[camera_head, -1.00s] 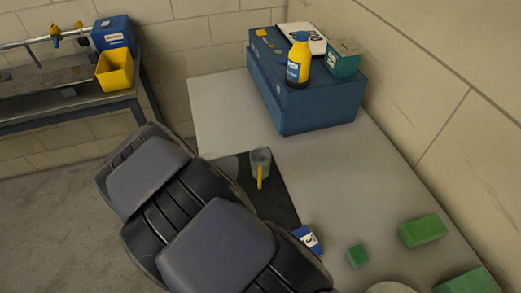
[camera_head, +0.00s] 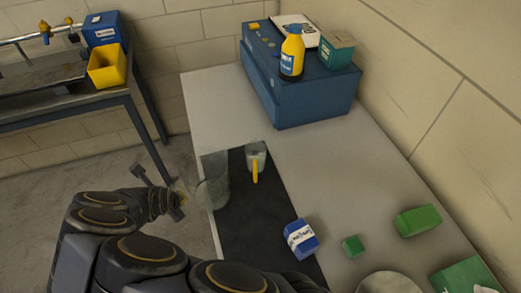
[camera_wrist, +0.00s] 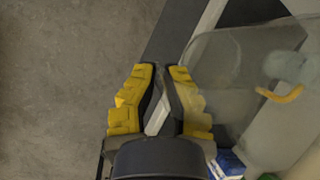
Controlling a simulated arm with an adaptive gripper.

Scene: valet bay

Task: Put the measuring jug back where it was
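A grey translucent jug with a yellow handle (camera_head: 257,158) stands upright at the far end of the dark mat. A larger clear vessel (camera_head: 213,190) stands at the mat's left edge, nearer me; I cannot tell whether it has a handle. In the wrist view the clear vessel (camera_wrist: 225,65) fills the right side, and a yellow handle (camera_wrist: 281,95) shows through or behind it. My gripper (camera_head: 183,197) is just left of the clear vessel.
The dark mat (camera_head: 258,218) lies on the pale table (camera_head: 325,170). A blue-and-white box (camera_head: 301,239), a small green block (camera_head: 352,246) and a green box (camera_head: 418,220) are on the right. A blue case (camera_head: 300,95) carrying a yellow bottle (camera_head: 292,55) stands behind.

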